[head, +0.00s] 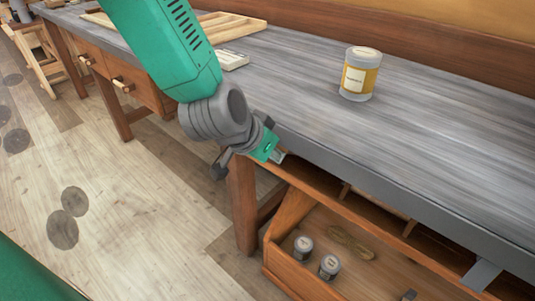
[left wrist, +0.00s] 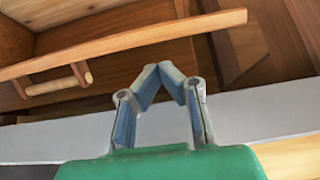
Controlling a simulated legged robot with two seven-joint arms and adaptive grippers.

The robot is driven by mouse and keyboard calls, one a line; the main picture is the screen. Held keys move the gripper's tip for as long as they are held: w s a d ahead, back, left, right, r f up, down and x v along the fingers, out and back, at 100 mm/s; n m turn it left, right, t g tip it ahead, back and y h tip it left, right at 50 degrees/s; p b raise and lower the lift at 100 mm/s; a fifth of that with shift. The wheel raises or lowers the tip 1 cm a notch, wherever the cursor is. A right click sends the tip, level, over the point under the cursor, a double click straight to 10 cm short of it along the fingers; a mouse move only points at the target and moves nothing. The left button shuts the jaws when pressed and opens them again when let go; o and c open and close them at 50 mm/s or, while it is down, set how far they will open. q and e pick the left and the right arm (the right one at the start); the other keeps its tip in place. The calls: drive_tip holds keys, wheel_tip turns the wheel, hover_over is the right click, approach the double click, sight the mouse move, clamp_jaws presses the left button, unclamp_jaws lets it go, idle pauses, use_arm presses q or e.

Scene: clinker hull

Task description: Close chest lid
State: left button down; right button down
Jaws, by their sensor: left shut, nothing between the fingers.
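An open wooden chest (head: 285,270) stands under the workbench, with two small cans and a coil of rope inside. A long wooden edge with crosspieces (head: 390,228), which looks like part of the raised lid, runs above it just below the bench edge. My left gripper (head: 278,157) is shut and empty at the bench's front edge, near the left end of that wooden edge. In the left wrist view, its closed fingertips (left wrist: 172,68) point toward a wooden board (left wrist: 130,42) with a dowel handle (left wrist: 60,84); contact cannot be told. My right gripper is out of view.
A yellow-labelled can (head: 360,75) stands on the grey workbench top (head: 440,140). A wooden tray (head: 225,27) and a small pale block (head: 232,60) lie behind my left arm. A bench leg (head: 243,205) stands left of the chest. Floor at left is open.

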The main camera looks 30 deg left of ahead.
sight(282, 168)
use_arm(q)
drive_tip(key=x, duration=0.2)
drive_tip(key=b+x, duration=0.1)
drive_tip(key=x, duration=0.1)
drive_tip(key=shift+w+a+f, duration=0.2)
drive_tip(key=shift+w+f, duration=0.05)
drive_tip(key=shift+f, duration=0.1)
drive_tip(key=shift+w+d+f, duration=0.1)
drive_tip(key=shift+d, duration=0.1)
